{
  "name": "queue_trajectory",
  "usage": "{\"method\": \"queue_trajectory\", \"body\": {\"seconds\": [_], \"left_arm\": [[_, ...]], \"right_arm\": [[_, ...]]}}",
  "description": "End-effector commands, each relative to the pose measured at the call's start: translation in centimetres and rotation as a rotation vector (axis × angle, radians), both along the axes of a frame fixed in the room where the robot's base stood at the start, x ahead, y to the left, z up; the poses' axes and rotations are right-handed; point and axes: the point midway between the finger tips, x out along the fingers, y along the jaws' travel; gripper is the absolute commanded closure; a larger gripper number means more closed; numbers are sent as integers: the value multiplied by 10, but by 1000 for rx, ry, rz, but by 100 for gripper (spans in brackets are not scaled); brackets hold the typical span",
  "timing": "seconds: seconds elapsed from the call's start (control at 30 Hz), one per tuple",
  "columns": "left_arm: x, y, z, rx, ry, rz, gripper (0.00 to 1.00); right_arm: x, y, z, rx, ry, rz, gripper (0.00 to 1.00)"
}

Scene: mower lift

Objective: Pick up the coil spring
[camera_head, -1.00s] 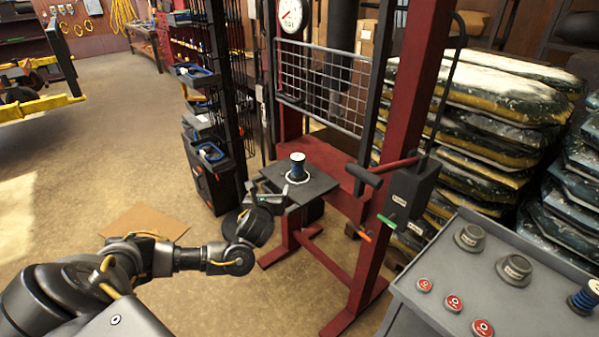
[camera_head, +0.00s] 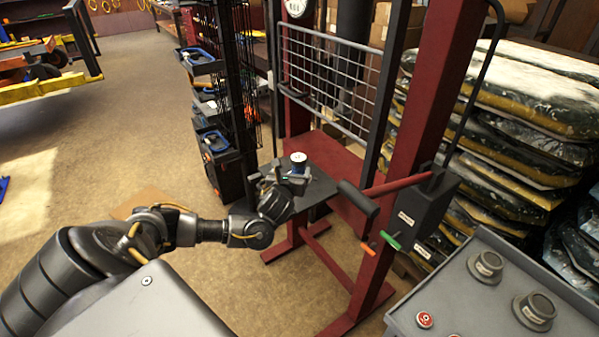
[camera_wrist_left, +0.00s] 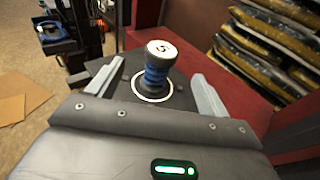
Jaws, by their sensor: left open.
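The coil spring (camera_wrist_left: 155,78) is blue with a pale cap marked with a dark figure. It stands upright inside a white ring on a dark plate (camera_wrist_left: 122,108) of the red press. In the head view only the top of the spring (camera_head: 298,158) shows clearly; my gripper hides its lower part. My left gripper (camera_head: 290,178) is at the plate, right by the spring. In the left wrist view its two fingers (camera_wrist_left: 155,88) are open, one on each side of the spring, with a gap to it on both sides. My right gripper is not in view.
The red press frame (camera_head: 425,100) with a wire mesh guard (camera_head: 330,80) and a lever (camera_head: 398,187) stands around the plate. A black rack with bins (camera_head: 222,100) is at its left. Stacked sacks (camera_head: 530,90) and a grey console (camera_head: 480,300) are at the right.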

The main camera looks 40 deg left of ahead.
Motion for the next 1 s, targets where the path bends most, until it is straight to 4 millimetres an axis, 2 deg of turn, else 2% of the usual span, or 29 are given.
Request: {"method": "queue_trajectory", "body": {"seconds": [0.2,0.57,0.77,1.0], "left_arm": [[31,15,-5,1,-2,2,21],[44,26,-8,-1,0,5,21],[66,38,-10,-1,1,6,21],[84,48,-17,-2,0,5,21]], "right_arm": [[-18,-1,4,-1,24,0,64],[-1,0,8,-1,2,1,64],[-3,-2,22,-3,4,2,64],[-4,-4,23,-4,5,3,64]]}}
